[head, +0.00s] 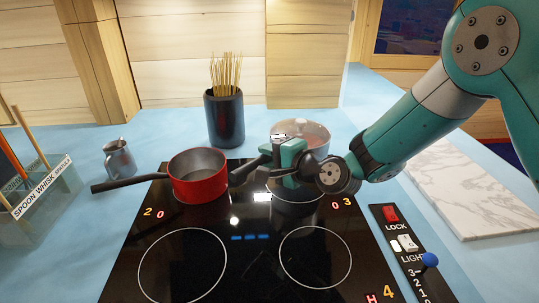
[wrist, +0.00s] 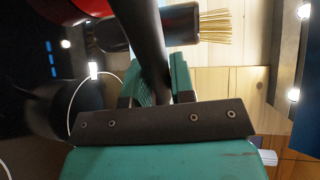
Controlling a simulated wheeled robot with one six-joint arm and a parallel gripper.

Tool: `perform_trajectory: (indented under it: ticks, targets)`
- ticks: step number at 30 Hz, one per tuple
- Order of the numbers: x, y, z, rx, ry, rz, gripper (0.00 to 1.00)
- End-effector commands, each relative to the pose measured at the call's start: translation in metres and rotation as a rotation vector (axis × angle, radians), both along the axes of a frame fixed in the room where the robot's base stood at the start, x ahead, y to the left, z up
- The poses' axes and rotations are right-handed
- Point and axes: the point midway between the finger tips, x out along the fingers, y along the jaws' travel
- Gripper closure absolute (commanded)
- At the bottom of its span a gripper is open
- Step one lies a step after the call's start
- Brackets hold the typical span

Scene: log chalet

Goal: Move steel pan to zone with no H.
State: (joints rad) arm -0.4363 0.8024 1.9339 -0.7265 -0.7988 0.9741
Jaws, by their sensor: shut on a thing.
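The steel pan (head: 303,132) is at the back right of the black cooktop (head: 235,270), partly hidden behind my gripper. My gripper (head: 287,163) is shut on its black handle (head: 243,172), which points left; the handle also shows between the teal fingers in the wrist view (wrist: 150,45). I cannot tell whether the pan's base touches the glass. The displays by zones 2 and 3 read 0. The display by zone 4 (head: 380,296) reads H. The front left ring (head: 182,265) and front right ring (head: 315,257) are bare; the front left display is out of view.
A red pan (head: 198,180) sits on zone 2, its handle pointing left. A dark pot of sticks (head: 225,118) stands behind the cooktop and a metal jug (head: 118,158) at left. A control panel (head: 408,245) and marble board (head: 470,190) lie at right.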

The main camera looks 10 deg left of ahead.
Motion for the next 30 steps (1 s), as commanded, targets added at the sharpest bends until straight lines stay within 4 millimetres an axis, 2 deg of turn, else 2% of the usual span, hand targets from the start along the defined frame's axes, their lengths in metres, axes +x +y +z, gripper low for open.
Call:
perform_trajectory:
  ticks: [18,24,30]
  targets:
    - [0.002,0.000,-0.057,0.005,-0.017,-0.002,1.00]
    - [0.002,0.000,-0.067,0.005,-0.017,-0.002,1.00]
    - [0.002,0.001,-0.067,0.005,-0.017,-0.002,1.00]
